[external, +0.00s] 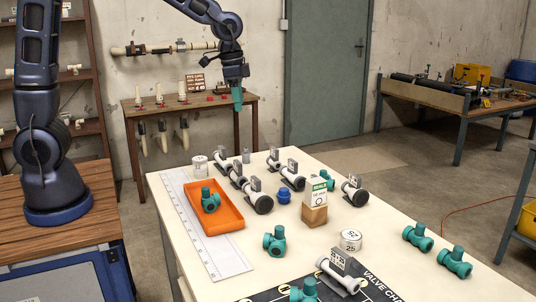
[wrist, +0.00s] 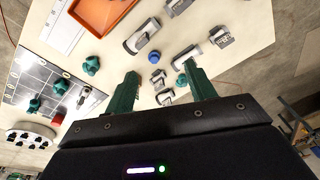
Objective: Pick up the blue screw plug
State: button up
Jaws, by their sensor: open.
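The blue screw plug (external: 284,195) stands on the white table near its middle, between the grey-and-white pipe fittings and a small wooden block. In the wrist view the plug (wrist: 154,57) is a small blue disc, seen between and beyond my two green fingertips. My gripper (external: 237,98) hangs high above the far side of the white table, fingers down, well away from the plug. In the wrist view my gripper (wrist: 161,72) is open, with nothing between its fingers.
Grey-and-white valve fittings (external: 261,202) stand close left of the plug. A wooden block (external: 314,216) with a green-and-white box (external: 318,190) stands to its right. An orange tray (external: 229,220) holds a green fitting (external: 210,200). Several green fittings lie toward the front and right.

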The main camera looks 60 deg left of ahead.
jog(key=w+d+f+m, duration=0.1)
jog(key=w+d+f, duration=0.4)
jog(key=w+f, duration=0.3)
jog(key=m+g, duration=0.2)
send_over(285, 189)
notch_tip(285, 189, down, 10)
jog(key=shift+f, duration=5.55)
jog(key=c, duration=0.8)
